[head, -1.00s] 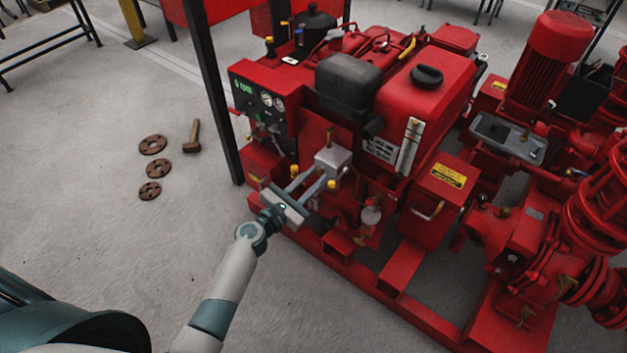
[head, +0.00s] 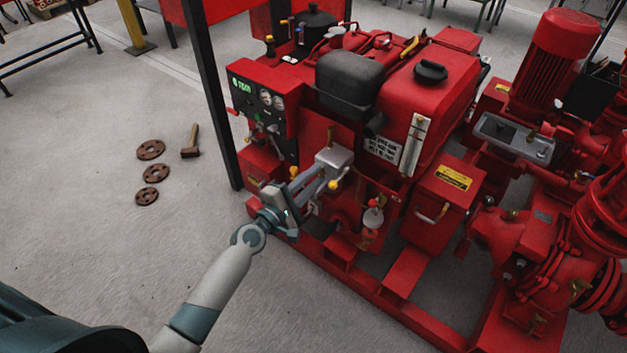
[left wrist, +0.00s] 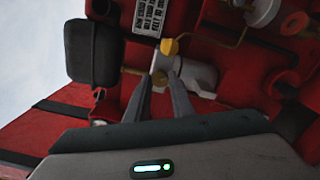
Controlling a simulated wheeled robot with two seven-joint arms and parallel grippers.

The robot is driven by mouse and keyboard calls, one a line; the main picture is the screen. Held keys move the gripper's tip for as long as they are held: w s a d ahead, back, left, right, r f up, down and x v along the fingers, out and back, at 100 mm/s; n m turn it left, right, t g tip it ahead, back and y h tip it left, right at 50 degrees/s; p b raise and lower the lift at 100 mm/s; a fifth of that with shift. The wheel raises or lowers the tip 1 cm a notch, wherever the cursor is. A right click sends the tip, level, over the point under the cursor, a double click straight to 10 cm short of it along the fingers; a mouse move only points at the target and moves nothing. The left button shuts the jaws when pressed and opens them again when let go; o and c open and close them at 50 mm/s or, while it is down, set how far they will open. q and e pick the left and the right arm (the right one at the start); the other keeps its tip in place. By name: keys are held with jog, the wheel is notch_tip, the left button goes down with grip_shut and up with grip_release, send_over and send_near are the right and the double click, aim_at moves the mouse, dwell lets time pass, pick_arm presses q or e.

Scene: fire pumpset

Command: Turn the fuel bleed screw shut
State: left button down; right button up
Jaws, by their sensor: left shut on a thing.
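My left gripper (head: 318,178) reaches from the lower left to the front of the red pumpset's engine. Its fingertips are at a small grey metal block (head: 335,160), which also shows in the left wrist view (left wrist: 196,77). In the left wrist view, the gripper is shut on a small brass screw (left wrist: 161,79) at the block, which I take to be the fuel bleed screw. The fingers partly cover it, and its thread is hidden. A yellow knob (left wrist: 169,46) sits just beyond the fingertips. My right gripper is not in view.
The engine's black cover (head: 349,78) and red tank (head: 428,88) rise behind the block. A gauge panel (head: 258,100) and dark post (head: 213,90) stand to its left. Rusty flanges (head: 156,173) and a hammer (head: 191,142) lie on the otherwise open floor.

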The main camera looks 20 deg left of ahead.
pick_arm(q)
jog(key=m, duration=0.3)
jog(key=shift+m, duration=1.9)
jog(key=c, duration=1.8)
grip_release()
jog(key=shift+s, duration=0.1)
